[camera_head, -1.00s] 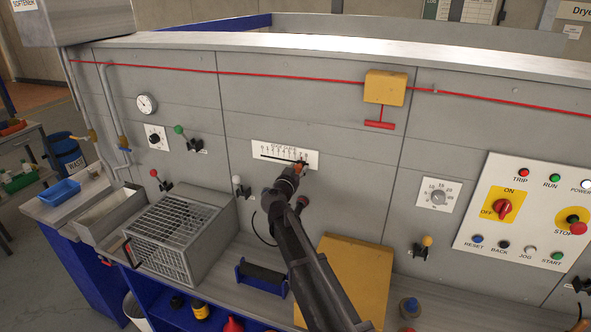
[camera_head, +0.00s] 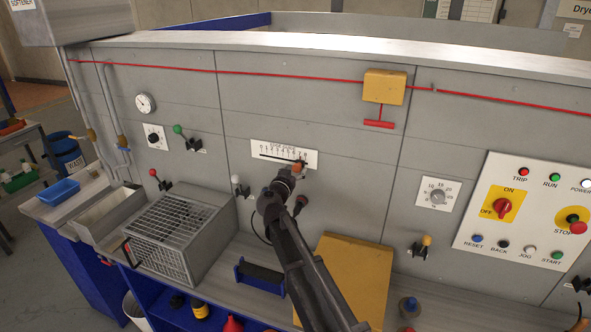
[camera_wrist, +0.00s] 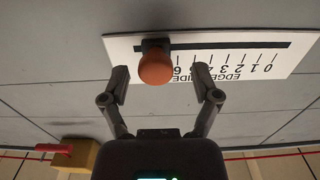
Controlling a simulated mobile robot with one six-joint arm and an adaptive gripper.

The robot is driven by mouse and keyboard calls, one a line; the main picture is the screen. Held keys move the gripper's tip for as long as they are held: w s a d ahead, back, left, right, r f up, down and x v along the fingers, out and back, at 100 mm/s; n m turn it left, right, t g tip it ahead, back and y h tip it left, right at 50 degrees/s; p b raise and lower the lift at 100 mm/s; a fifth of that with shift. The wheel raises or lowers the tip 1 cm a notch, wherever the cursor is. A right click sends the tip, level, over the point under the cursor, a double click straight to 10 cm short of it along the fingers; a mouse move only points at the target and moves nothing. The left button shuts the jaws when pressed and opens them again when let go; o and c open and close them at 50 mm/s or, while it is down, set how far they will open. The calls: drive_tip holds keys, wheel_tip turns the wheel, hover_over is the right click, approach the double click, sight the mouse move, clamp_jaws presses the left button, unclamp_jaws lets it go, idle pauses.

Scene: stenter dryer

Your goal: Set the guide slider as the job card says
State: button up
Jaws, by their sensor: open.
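The edge guide scale (camera_head: 284,154) is a white plate with a dark slot and printed numbers on the grey machine panel. Its slider has an orange knob (camera_head: 298,168), near the right end of the slot in the head view. In the wrist view the scale (camera_wrist: 285,60) is upside down, and the knob (camera_wrist: 155,69) covers part of it just beyond the 6. My gripper (camera_wrist: 162,72) is open, with one finger on each side of the knob and gaps on both sides. In the head view my gripper (camera_head: 287,178) is just below the knob. No job card is readable.
A yellow box with a red T-handle (camera_head: 379,123) hangs to the right of the scale. A dial (camera_head: 438,196) and a button panel (camera_head: 525,210) are further right. Levers (camera_head: 240,187) and a mesh cage (camera_head: 165,240) are at left. A yellow box (camera_head: 352,275) stands below.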

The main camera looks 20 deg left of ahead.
drive_tip(key=s, duration=1)
drive_tip(key=shift+s+d, duration=0.3)
drive_tip(key=shift+d, duration=0.05)
drive_tip(key=shift+s, duration=0.1)
drive_tip(key=shift+s+d, duration=0.3)
drive_tip(key=shift+s, duration=0.5)
drive_tip(key=shift+w, duration=0.1)
drive_tip(key=w, duration=0.9)
drive_tip(key=w+a, duration=0.1)
drive_tip(key=w, duration=0.3)
drive_tip(key=shift+w, duration=0.35)
